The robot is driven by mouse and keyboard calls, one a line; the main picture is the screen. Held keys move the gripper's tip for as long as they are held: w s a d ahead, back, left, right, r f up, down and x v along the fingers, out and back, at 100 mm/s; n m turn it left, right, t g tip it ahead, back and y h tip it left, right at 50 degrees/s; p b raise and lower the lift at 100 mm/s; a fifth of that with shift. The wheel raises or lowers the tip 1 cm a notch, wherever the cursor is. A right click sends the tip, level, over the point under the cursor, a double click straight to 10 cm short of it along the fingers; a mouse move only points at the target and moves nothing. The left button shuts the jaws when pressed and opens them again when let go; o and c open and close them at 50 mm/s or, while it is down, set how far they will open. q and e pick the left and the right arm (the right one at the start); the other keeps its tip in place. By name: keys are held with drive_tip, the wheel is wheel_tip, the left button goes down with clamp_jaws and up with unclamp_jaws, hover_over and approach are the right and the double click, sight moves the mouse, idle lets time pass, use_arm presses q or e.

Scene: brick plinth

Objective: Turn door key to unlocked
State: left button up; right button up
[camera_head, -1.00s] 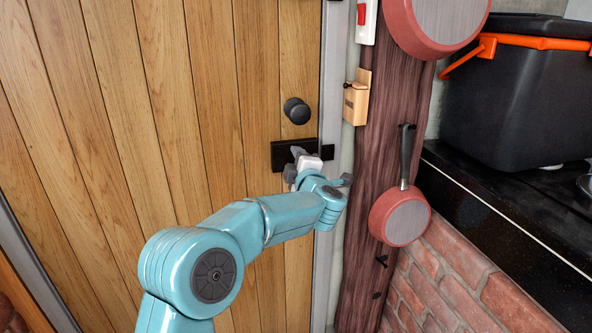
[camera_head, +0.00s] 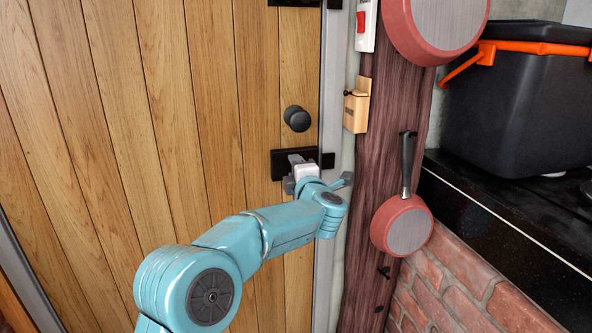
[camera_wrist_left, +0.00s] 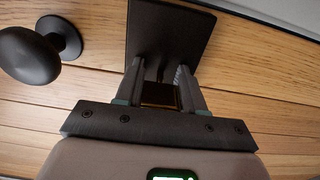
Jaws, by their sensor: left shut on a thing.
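The wooden door (camera_head: 160,120) carries a black lock plate (camera_head: 280,160) below a round black knob (camera_head: 297,118). My left gripper (camera_head: 294,163) is at the lock plate in the head view. In the left wrist view, my left gripper (camera_wrist_left: 160,90) is shut on a small brass-coloured key (camera_wrist_left: 158,95) in front of the black lock plate (camera_wrist_left: 165,35). The key's far end and the keyhole are mostly hidden. The knob (camera_wrist_left: 35,52) stands to the left in the wrist view, apart from the gripper. My right gripper is not in view.
Right of the door is a grey frame (camera_head: 328,100) and a dark wooden post (camera_head: 385,110). A small wooden box (camera_head: 357,105) and red pans (camera_head: 402,228) hang on the post. A black bin (camera_head: 515,100) stands on a dark counter (camera_head: 490,210).

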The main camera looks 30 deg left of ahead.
use_arm(q)
drive_tip(key=o, duration=0.8)
drive_tip(key=shift+c, duration=0.2)
drive_tip(key=shift+d, duration=0.1)
drive_tip(key=v, duration=1.6)
drive_tip(key=shift+s+p, duration=0.15)
drive_tip(key=shift+p, duration=0.3)
